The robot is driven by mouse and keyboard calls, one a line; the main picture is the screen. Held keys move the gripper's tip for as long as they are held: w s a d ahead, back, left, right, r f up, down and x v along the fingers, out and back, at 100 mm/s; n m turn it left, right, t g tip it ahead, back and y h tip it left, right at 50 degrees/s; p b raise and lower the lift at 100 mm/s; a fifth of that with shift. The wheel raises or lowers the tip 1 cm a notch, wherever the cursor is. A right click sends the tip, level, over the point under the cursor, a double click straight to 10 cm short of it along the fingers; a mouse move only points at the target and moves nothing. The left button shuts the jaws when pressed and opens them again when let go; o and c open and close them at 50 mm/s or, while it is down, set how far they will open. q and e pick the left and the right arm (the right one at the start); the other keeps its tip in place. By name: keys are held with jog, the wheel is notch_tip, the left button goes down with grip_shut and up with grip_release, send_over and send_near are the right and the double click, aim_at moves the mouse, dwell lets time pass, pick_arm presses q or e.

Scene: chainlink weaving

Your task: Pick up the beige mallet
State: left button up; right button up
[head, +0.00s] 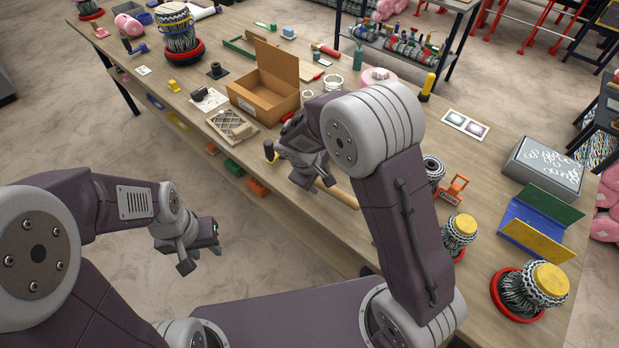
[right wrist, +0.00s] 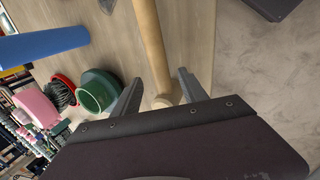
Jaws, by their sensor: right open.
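The beige mallet's rod-like handle (head: 338,194) lies on the workbench, beside my right gripper (head: 309,182) in the head view. In the right wrist view the beige mallet (right wrist: 151,45) runs down from the top edge, with a slightly wider end between the open fingers of my right gripper (right wrist: 160,93). I cannot tell whether the fingers touch it. The rest of the mallet is hidden by my arm or out of view. My left gripper (head: 201,258) is open and empty, off the bench over the floor.
An open cardboard box (head: 262,101) and a lattice-topped tray (head: 231,126) stand beyond my right gripper. An orange-handled item (head: 453,188) and chain-wrapped pots with yellow tops (head: 547,279) stand at the right. A green cylinder (right wrist: 98,91) and a blue bar (right wrist: 42,43) show in the wrist view.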

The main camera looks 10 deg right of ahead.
aim_at(321, 184)
jog(key=shift+s+d+f, duration=0.1)
jog(key=shift+s+d, duration=0.1)
jog(key=x, duration=0.4)
jog(key=shift+w+a+f, duration=0.1)
jog(key=shift+a+f, duration=0.05)
jog(key=shift+w+f, duration=0.25)
jog(key=shift+f, duration=0.1)
jog(key=shift+s+r, duration=0.1)
jog(key=shift+s, duration=0.1)
jog(key=c, duration=0.3)
grip_shut()
